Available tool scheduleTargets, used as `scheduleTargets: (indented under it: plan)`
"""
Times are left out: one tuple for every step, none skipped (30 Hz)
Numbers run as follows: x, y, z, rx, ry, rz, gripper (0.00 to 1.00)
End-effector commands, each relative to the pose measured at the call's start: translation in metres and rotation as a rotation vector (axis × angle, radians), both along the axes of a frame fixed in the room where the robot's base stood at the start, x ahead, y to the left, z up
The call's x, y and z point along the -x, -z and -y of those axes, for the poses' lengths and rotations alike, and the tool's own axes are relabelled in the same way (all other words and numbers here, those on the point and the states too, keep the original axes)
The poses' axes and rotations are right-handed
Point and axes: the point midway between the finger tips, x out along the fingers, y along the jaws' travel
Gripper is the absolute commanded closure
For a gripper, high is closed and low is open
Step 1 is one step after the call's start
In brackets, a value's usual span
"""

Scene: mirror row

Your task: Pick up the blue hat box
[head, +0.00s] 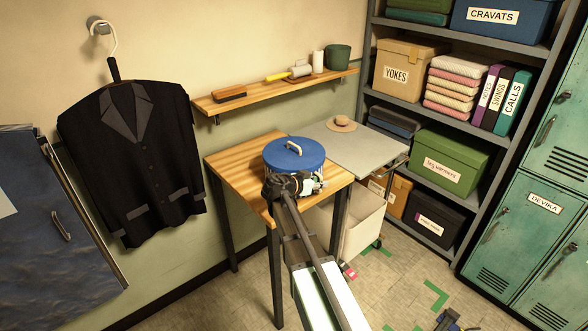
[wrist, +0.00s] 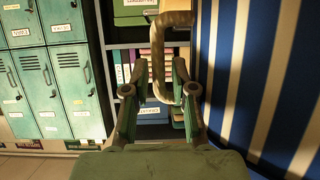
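The blue hat box (head: 283,158) stands on the small wooden table (head: 236,161) in the head view. It is round, with a blue lid and a pale loop handle (head: 294,146) on top. My gripper (head: 303,184) is at the near side of the box, low against its front, hiding part of it. In the wrist view, blue and white stripes of the box (wrist: 268,80) fill the right side. My open gripper (wrist: 160,70) shows with its fingers apart, and the tan handle (wrist: 158,50) shows around and between the fingertips. I cannot tell whether they touch it.
A grey trolley (head: 352,145) with a straw hat (head: 342,124) stands right behind the table. A wall shelf (head: 270,92) holds a brush and cups above it. A dark jacket (head: 134,160) hangs left. Shelving and green lockers (head: 536,235) bound the right.

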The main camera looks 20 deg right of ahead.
Motion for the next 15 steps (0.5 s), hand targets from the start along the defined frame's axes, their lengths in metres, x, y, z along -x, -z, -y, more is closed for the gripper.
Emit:
scheduleTargets:
  plan:
    - [-0.0025, 0.0009, 0.0047, 0.0, 0.001, -0.002, 0.74]
    - [-0.0029, 0.0021, 0.0064, 0.0, 0.001, -0.002, 0.74]
    - [-0.0031, 0.0034, 0.0078, 0.0, 0.001, -0.002, 0.74]
    - [-0.0032, 0.004, 0.0083, -0.001, 0.001, -0.001, 0.74]
    - [-0.0031, 0.0043, 0.0083, -0.001, 0.001, -0.001, 0.74]
    - [-0.003, 0.0045, 0.0081, 0.0, 0.001, 0.0, 0.74]
    - [-0.0029, 0.0045, 0.008, 0.0, 0.0, 0.0, 0.74]
    - [-0.0029, 0.0045, 0.0079, 0.0, 0.0, 0.0, 0.74]
    - [-0.0028, 0.0043, 0.0079, 0.0, 0.0, 0.0, 0.74]
    - [-0.0028, 0.0043, 0.0079, 0.0, 0.0, 0.0, 0.81]
    - [-0.0028, 0.0043, 0.0078, 0.0, 0.0, 0.0, 0.92]
    - [-0.0029, 0.0043, 0.0078, 0.0, 0.0, 0.0, 1.0]
    - [-0.0029, 0.0043, 0.0078, 0.0, 0.0, 0.0, 1.0]
    - [-0.0029, 0.0043, 0.0077, 0.0, 0.0, 0.0, 1.0]
    - [-0.0029, 0.0042, 0.0077, 0.0, 0.0, 0.0, 1.0]
